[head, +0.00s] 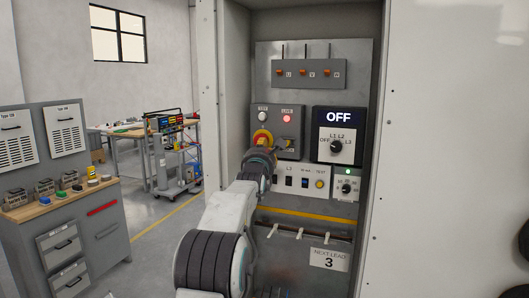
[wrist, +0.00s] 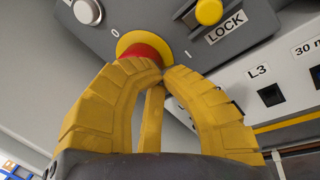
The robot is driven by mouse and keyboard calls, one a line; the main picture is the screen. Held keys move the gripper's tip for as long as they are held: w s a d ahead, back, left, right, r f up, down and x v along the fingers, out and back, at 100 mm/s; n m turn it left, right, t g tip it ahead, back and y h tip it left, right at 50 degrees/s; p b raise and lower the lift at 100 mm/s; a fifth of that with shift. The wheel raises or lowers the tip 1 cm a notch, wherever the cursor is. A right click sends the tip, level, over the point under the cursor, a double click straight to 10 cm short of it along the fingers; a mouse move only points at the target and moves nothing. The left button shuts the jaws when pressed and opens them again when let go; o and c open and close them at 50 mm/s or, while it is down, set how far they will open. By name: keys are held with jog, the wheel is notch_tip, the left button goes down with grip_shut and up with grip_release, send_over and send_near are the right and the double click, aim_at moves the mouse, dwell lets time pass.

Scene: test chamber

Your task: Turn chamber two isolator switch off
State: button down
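The isolator switch is a red rotary knob (wrist: 146,51) on a yellow round plate (wrist: 131,42), between a 0 mark and an I mark on a grey panel. In the head view its yellow plate (head: 262,137) shows just above my gripper (head: 259,158). In the wrist view the yellow fingers of my gripper (wrist: 162,72) curve in, with tips close together at the lower edge of the red knob. They hide its lower part. I cannot tell whether they grip it, nor which mark the knob points to.
A red lamp (head: 287,118) is lit under a LIVE label. A display reads OFF (head: 338,117) above a selector dial (head: 337,146). In the wrist view a yellow button (wrist: 209,11) and LOCK label (wrist: 225,27) sit right of the knob. Cabinet walls flank my arm.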

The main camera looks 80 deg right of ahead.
jog(key=shift+s+a+r+b, duration=0.1)
jog(key=shift+s+r+b, duration=0.1)
jog(key=shift+r+b, duration=0.45)
jog(key=shift+s+r+b, duration=0.2)
jog(key=shift+r+b, duration=0.05)
jog(key=shift+b, duration=0.2)
dwell(0.6)
jog(key=c, duration=2)
grip_release()
jog(key=shift+s+f, duration=0.2)
jog(key=shift+s, duration=0.1)
jog(key=shift+r, duration=0.15)
grip_shut()
